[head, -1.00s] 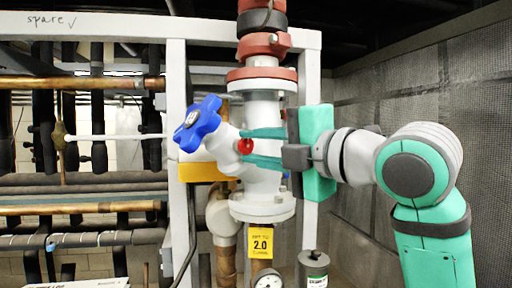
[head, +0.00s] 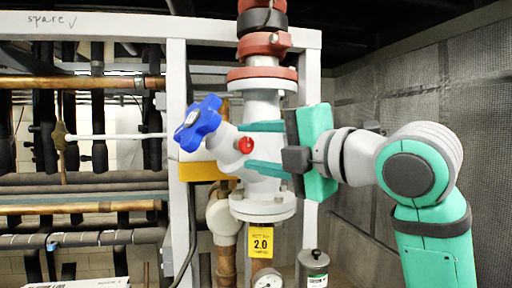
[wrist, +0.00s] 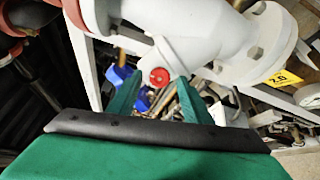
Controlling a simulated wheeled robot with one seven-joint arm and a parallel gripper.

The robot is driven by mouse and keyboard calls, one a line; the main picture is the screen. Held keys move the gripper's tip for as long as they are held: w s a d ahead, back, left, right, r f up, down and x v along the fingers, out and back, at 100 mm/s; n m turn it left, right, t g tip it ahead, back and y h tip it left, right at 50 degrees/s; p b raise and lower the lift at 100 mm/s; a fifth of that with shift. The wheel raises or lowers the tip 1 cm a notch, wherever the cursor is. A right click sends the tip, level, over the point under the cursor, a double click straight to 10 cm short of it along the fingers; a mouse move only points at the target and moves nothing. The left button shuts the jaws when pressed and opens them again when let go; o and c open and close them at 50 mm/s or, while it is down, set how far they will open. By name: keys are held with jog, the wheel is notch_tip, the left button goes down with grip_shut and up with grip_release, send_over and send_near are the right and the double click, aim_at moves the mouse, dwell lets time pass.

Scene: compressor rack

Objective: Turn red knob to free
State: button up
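The small round red knob (head: 246,145) sits on the side of a white valve body (head: 262,108). It also shows in the wrist view (wrist: 160,77), facing my gripper. My gripper (head: 244,147) comes in from the right with its two green fingers spread. In the head view one finger lies above the knob and one below. In the wrist view the gripper (wrist: 157,80) has the knob at its fingertips, between them, with gaps on both sides. The fingers do not touch the knob.
A blue handwheel (head: 197,123) is on the valve to the left of the knob. A grey frame post (head: 177,90) stands behind it. A meshed wall (head: 420,90) is at the right.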

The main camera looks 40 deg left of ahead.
jog(key=v, duration=1)
jog(key=shift+d, duration=0.4)
jog(key=shift+s, duration=0.1)
